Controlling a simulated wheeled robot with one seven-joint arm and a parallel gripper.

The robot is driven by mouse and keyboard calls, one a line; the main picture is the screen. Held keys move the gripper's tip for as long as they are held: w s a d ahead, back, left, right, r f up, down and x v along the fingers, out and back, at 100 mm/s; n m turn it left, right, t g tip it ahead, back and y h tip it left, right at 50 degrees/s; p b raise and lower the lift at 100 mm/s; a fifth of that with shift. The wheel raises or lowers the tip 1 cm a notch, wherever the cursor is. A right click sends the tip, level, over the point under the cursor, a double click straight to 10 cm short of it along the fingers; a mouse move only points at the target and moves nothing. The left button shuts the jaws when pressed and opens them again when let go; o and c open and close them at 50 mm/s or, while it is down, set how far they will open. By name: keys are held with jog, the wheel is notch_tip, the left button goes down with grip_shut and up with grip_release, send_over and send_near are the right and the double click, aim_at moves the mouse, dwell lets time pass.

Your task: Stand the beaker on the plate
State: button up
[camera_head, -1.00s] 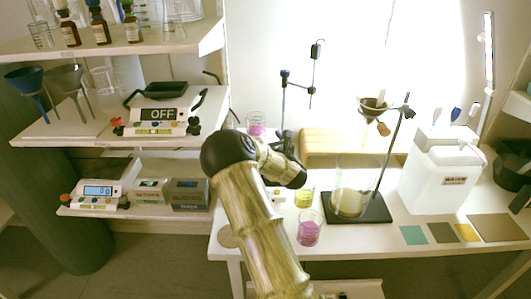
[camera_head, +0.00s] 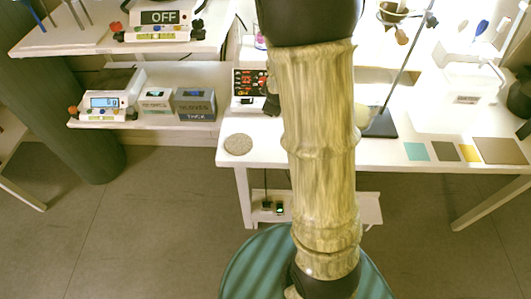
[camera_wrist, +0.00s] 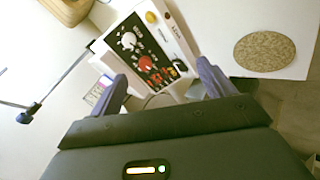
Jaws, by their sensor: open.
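In the wrist view my gripper (camera_wrist: 160,80) is open, its two dark fingers apart. Beyond them is a white instrument (camera_wrist: 150,48) with a black panel and knobs. A faint grey rounded edge shows low between the fingers; I cannot tell whether it is a beaker. In the head view the instrument (camera_head: 250,90), with red digits, stands on the table left of my arm. A small glass with pink contents (camera_head: 260,42) shows behind it, partly hidden. My arm hides the gripper and the table's middle in this view. I cannot make out a clear plate top.
A round speckled mat (camera_head: 238,144) lies near the table's front left edge. Right of my arm are a dark stand base (camera_head: 382,125), a white canister (camera_head: 465,85) and flat coloured squares (camera_head: 444,151). A shelf with a scale (camera_head: 103,105) and boxes stands left.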

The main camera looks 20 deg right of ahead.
jog(key=s+a+m+g+y, duration=0.1)
jog(key=s+a+m, duration=0.3)
jog(key=s, duration=0.5)
jog(key=s+a+m+g+y, duration=0.1)
jog(key=s+a+m+g, duration=0.3)
jog(key=s, duration=0.5)
jog(key=shift+s+a+m+g, duration=0.35)
jog(key=shift+a+m, duration=0.45)
jog(key=shift+a, duration=0.25)
